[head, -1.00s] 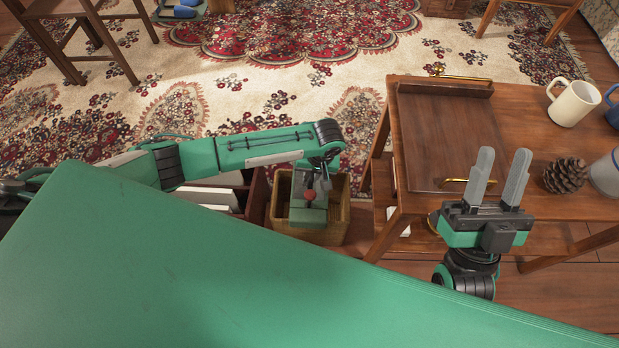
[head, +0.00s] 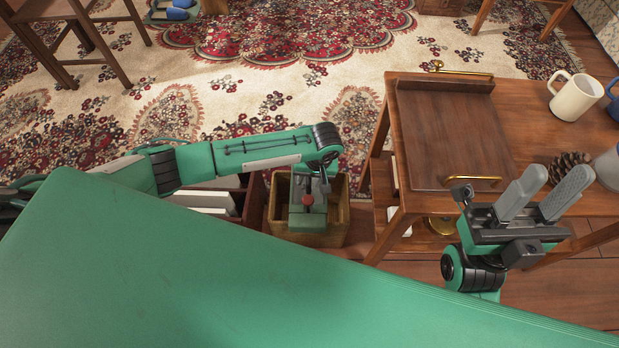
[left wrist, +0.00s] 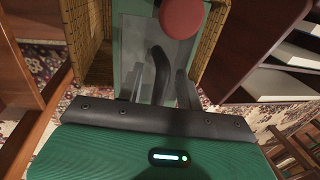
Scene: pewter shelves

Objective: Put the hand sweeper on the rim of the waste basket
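The hand sweeper (head: 307,219), a green and grey piece with a red knob, is at the wicker waste basket (head: 341,216), over its opening and near its front side. In the left wrist view the sweeper (left wrist: 130,42) shows a dark curved handle, and basket walls (left wrist: 209,38) rise on both sides. My left gripper (head: 318,188) points down at the sweeper. Its grey fingers (left wrist: 163,82) stand apart on either side of the handle, with a gap visible. Whether the sweeper rests on the rim is hidden. My right gripper (head: 548,184) is open and empty, in front of the wooden trolley.
The trolley (head: 450,130) at right carries a lidded top with brass handles, a cream mug (head: 573,98), a blue mug (head: 613,102) and a pinecone (head: 568,166). A dark wooden rack of white items (head: 207,200) stands left of the basket. Patterned carpet lies behind.

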